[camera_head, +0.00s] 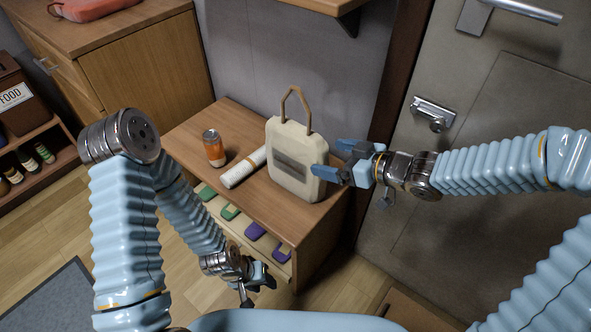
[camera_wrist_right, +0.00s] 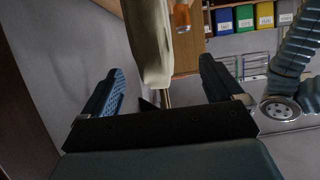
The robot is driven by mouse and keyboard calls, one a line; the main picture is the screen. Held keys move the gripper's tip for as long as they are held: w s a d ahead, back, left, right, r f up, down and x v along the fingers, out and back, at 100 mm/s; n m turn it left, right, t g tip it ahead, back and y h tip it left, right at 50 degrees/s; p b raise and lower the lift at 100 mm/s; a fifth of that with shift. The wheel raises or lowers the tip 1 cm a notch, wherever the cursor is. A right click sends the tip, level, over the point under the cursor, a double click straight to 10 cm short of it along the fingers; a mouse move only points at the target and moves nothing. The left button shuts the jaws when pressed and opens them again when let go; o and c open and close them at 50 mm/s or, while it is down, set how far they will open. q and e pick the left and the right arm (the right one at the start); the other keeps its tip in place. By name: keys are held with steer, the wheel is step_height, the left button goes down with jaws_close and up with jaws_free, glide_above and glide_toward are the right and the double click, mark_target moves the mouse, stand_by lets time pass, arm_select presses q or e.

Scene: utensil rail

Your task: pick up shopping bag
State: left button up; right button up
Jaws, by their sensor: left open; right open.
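The shopping bag (camera_head: 293,165) is cream with a tan loop handle (camera_head: 296,102) and a dark grey patch on its front. It stands upright on the wooden cabinet top. My right gripper (camera_head: 335,163) is open at the bag's right edge. In the right wrist view the bag (camera_wrist_right: 150,40) shows edge-on between the two spread fingers. I cannot tell whether a finger touches it. My left gripper (camera_head: 255,281) is open and low in front of the cabinet, away from the bag.
The wall is close behind. A wooden shelf (camera_head: 318,5) hangs above. A grey door (camera_head: 470,120) with handles is on the right.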

mark_target(312, 153)
steer(key=shift+x, duration=1.05)
steer(key=x, duration=0.1)
steer(key=b+x, duration=0.1)
steer(key=x, duration=0.2)
steer(key=shift+w+d+f, duration=0.1)
steer(key=shift+w+f, duration=0.25)
steer(key=shift+f, duration=0.15)
steer(key=shift+w+a, duration=0.25)
steer(key=shift+a, duration=0.05)
steer(key=c, duration=1.6)
